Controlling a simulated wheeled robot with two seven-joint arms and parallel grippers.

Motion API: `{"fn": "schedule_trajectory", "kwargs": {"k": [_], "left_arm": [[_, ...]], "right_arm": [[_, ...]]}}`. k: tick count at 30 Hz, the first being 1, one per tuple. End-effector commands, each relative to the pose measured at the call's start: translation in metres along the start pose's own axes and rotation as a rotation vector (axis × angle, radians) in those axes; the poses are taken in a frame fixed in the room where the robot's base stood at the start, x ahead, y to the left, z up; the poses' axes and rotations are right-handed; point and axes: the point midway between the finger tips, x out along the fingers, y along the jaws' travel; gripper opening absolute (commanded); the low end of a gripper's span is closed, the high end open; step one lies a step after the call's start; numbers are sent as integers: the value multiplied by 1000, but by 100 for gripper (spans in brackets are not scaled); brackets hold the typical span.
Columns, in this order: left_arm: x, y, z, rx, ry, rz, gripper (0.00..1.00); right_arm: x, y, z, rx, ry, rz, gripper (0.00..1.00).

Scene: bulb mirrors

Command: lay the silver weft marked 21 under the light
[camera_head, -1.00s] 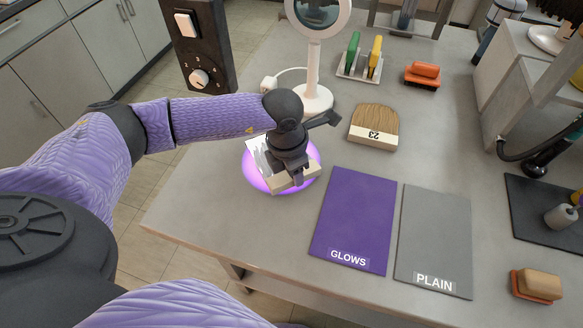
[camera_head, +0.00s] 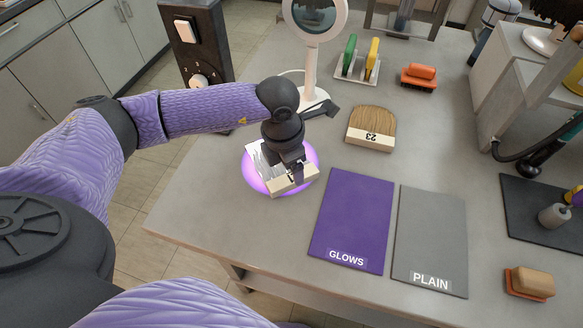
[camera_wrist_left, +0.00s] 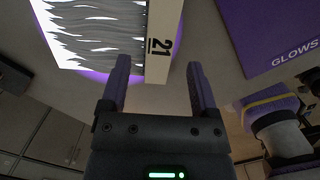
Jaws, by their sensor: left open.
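The silver weft marked 21 (camera_head: 259,160) lies in the round pool of violet light (camera_head: 249,174) on the table. In the left wrist view its pale strip (camera_wrist_left: 160,45) carries the number 21, and wavy silver strands (camera_wrist_left: 95,30) spread to the left over the glow. My left gripper (camera_head: 298,178) is just above the strip, and partly hides the weft in the head view. In the left wrist view the gripper (camera_wrist_left: 160,75) is open, with its fingers apart on either side of the strip's end.
A brown weft marked 23 (camera_head: 371,122) lies to the right. A purple GLOWS mat (camera_head: 350,215) and grey PLAIN mat (camera_head: 431,235) lie bare in front. A white magnifier lamp (camera_head: 310,65), a rack (camera_head: 356,72) and brushes (camera_head: 419,77) stand behind.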

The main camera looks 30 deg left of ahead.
Motion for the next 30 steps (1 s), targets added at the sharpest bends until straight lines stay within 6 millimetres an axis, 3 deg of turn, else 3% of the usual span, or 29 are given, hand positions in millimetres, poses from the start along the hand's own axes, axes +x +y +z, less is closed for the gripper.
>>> {"fn": "schedule_trajectory", "kwargs": {"k": [1, 3, 9, 30], "left_arm": [[-22, 1, 1, 1, -5, 5, 78], [-42, 0, 1, 1, -5, 4, 78], [-79, 0, 1, 1, -3, 2, 78], [-84, 0, 0, 0, -1, 1, 78]], "right_arm": [[-12, 0, -1, 0, 7, 0, 59], [-18, -1, -3, -1, 12, -2, 59], [-28, -6, -7, -3, 28, -11, 59], [-28, -6, -15, 2, 41, -11, 59]]}}
